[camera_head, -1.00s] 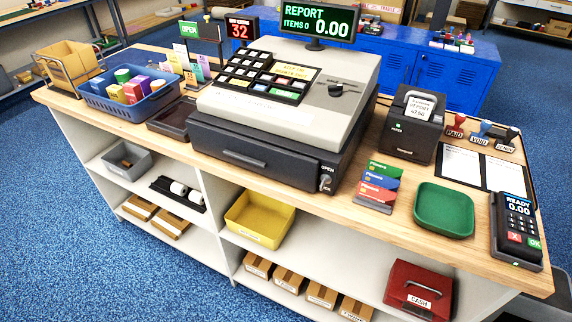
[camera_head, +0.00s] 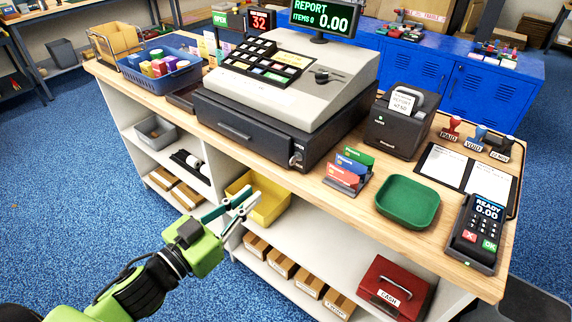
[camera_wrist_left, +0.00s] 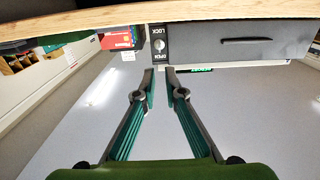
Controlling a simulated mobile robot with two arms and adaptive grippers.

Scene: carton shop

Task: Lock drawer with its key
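The black cash drawer (camera_head: 250,128) under the register looks shut. Its lock plate (camera_head: 297,152), marked OPEN, is at the right end of its front, with a small silver round part on it. In the left wrist view the lock plate (camera_wrist_left: 160,44) reads LOCK and OPEN upside down, beside the drawer front (camera_wrist_left: 245,48). I cannot make out a separate key at the lock. My left gripper (camera_head: 242,201) is below and left of the lock, in front of the counter. Its fingers (camera_wrist_left: 160,74) are apart with nothing between them. My right gripper is not in view.
The wooden counter edge (camera_head: 345,212) runs below the drawer. A card stand (camera_head: 345,176), a green tray (camera_head: 407,201) and a card terminal (camera_head: 478,232) stand to the right. A yellow bin (camera_head: 270,207) sits on the shelf behind my left gripper.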

